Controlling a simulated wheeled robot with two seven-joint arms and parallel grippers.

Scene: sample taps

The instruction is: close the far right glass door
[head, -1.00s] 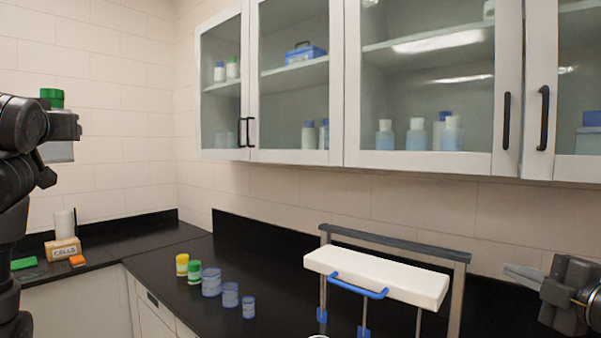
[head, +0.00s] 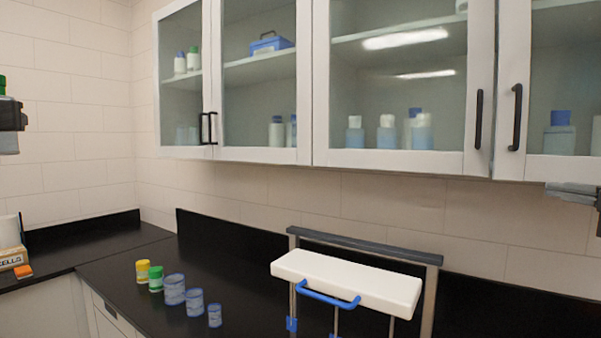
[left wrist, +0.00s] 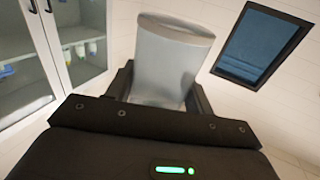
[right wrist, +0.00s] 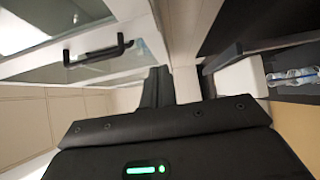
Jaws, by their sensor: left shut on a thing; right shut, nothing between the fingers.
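The far right glass door (head: 508,160) is cut off by the right edge of the head view. It has a white frame and a black vertical handle (head: 516,117); I cannot tell how far it stands open. My right gripper (head: 572,190) is shut and empty, just below the door's lower edge. The right wrist view shows its closed fingers (right wrist: 156,88) and a black handle (right wrist: 95,52) on a glass door. My left gripper (head: 12,115) is at the left edge, shut on a green-capped bottle (head: 8,143). The bottle looks grey in the left wrist view (left wrist: 170,60).
Other glass doors (head: 400,160) line the wall cabinet to the left. A white stand with a blue handle (head: 345,278) is on the black counter below. Several small jars (head: 174,290) stand left of it. The wall between cabinet and counter is bare.

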